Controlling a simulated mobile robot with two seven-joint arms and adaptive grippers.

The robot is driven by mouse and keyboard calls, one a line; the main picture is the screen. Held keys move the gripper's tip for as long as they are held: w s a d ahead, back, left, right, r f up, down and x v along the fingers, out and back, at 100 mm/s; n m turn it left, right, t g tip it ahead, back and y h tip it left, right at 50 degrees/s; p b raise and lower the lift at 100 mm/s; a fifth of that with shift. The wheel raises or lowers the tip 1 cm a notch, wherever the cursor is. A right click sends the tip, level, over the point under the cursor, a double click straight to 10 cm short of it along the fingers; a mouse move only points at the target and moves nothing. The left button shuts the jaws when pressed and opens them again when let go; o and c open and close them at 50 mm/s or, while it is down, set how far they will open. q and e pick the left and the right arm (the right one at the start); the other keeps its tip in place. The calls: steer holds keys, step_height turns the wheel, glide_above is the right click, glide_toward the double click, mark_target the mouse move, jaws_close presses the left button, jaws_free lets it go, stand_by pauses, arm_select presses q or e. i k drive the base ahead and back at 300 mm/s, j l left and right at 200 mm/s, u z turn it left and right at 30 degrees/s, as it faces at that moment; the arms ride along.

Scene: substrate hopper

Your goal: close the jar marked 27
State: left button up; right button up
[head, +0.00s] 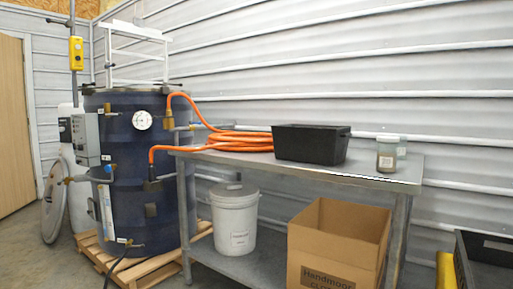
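A small clear jar (386,158) with brownish contents stands upright near the right end of the metal table (310,168). A second pale jar (402,149) stands close behind it to the right, partly hidden. The number 27 cannot be read on either jar. Both are too small to tell whether a lid is on, and no loose lid can be made out. Neither of my grippers is in view.
A black bin (310,146) and a coiled orange hose (235,140) occupy the table left of the jars. Below are a white bucket (235,215) and an open cardboard box (338,245). A dark blue drum (140,200) stands left on a pallet (120,266). A black crate (485,255) is at lower right.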

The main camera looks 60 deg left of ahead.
mark_target(402, 143)
steer(key=k+j, duration=0.15)
steer(key=j, duration=0.4)
steer(key=k+j+u, duration=0.1)
steer(key=j, duration=0.5)
steer(key=k+j+u, duration=0.1)
steer(key=j, duration=0.45)
steer(key=k+j, duration=0.2)
steer(key=j, duration=0.4)
steer(key=k+j+u, duration=0.1)
steer(key=j, duration=0.45)
steer(key=k+j, duration=0.1)
steer(key=j, duration=0.5)
steer(key=u, duration=0.05)
